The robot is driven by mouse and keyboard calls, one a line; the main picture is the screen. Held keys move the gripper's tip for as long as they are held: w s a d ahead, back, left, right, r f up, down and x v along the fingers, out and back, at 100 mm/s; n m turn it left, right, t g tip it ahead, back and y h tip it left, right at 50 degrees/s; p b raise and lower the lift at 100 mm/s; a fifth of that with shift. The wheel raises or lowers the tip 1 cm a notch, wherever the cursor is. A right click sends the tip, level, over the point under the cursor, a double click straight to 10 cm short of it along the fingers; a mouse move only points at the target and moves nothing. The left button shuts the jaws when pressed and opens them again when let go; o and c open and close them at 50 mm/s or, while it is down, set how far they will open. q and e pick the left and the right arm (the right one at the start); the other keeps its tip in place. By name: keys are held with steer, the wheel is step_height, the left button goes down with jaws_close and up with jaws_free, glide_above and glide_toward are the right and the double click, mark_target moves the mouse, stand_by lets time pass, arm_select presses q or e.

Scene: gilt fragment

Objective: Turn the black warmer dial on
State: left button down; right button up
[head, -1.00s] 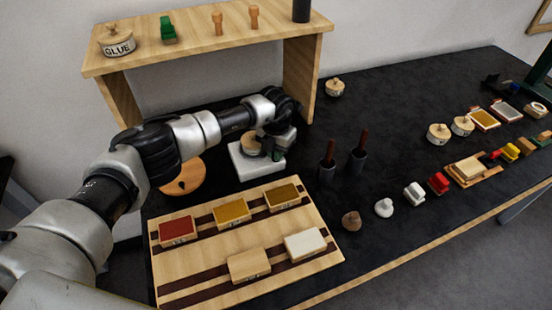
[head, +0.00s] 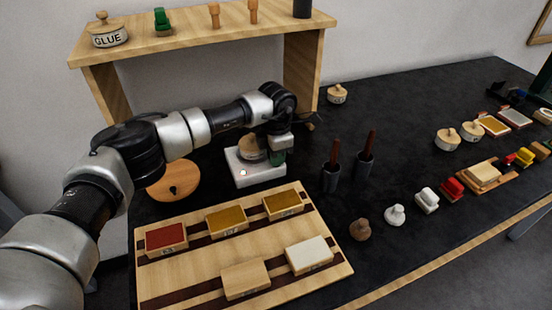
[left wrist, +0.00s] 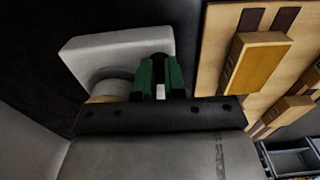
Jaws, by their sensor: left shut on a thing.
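The white warmer block (head: 258,177) stands behind the striped board, with a round wooden-topped pot (head: 249,150) on it. It also shows in the left wrist view (left wrist: 108,52). A small pale pinkish spot shows on its near face. My left gripper (head: 278,157) is at the right end of the warmer, beside the pot. In the left wrist view its green fingers (left wrist: 160,72) are at the block's edge, shut on a small dark thing that looks like the black dial. The fingers hide most of it, so its turn angle cannot be read. My right gripper is not in view.
The striped board (head: 205,262) with several colored pads lies in front. A wooden disc (head: 185,188) with a black mark is left of the warmer. Two dark cups (head: 331,180) with brown handles stand close on the right. A wooden shelf (head: 180,48) rises behind.

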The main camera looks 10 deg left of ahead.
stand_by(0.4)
arm_select(q)
steer(key=c, duration=1.2)
jaws_free()
step_height(320, 180, up, 11)
steer(key=b, duration=0.1)
steer(key=shift+b, duration=0.35)
steer(key=shift+f, duration=0.15)
